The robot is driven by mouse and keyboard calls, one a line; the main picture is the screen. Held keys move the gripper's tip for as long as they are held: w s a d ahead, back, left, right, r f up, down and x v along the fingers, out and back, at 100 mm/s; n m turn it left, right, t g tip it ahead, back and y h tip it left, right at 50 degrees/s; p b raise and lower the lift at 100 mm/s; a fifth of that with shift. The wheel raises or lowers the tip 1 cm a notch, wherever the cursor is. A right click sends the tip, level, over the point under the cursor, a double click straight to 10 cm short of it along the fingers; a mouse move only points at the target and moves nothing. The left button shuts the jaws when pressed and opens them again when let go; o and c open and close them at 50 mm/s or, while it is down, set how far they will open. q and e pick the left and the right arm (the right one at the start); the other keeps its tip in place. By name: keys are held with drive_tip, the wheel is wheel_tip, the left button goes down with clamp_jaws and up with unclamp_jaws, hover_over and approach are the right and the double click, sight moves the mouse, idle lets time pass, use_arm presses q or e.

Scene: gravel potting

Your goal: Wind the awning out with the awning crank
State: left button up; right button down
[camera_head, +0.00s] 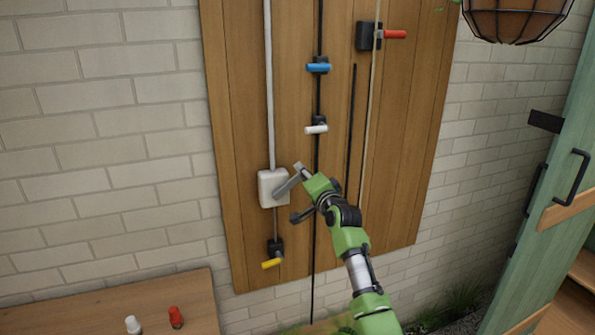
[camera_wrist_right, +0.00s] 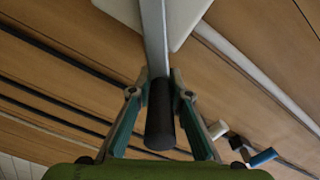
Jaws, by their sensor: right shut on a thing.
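The awning crank is a white box (camera_head: 268,192) with a grey crank arm (camera_head: 289,185) on the wooden wall panel. The crank arm points to the right and slightly up from the box. In the right wrist view the crank arm (camera_wrist_right: 154,40) ends in a dark round handle (camera_wrist_right: 160,118). My right gripper (camera_head: 306,175) is at the outer end of the crank arm. In the right wrist view its two fingers (camera_wrist_right: 160,93) are shut on the handle, one on each side. My left gripper is not in view. The awning itself is not in view.
The panel (camera_head: 300,90) also carries a blue handle (camera_head: 319,68), a white handle (camera_head: 317,130), a red handle (camera_head: 394,34) and a yellow handle (camera_head: 271,263). A wooden surface (camera_head: 70,312) with small white and red items is at lower left. A green door (camera_head: 545,215) stands at right.

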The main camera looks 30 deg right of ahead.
wheel_tip(320, 180, down, 11)
drive_tip(key=m+b, duration=0.2)
drive_tip(key=m, duration=1.2)
drive_tip(key=w+a+f+m+p, duration=0.2)
drive_tip(key=a+f+m, duration=0.2)
drive_tip(key=a+m, duration=0.4)
drive_tip(key=shift+a+f+m, duration=0.2)
drive_tip(key=shift+m, duration=2.3)
drive_tip(key=shift+w, duration=0.1)
drive_tip(key=c, duration=1.9)
unclamp_jaws()
drive_tip(key=shift+f, duration=0.2)
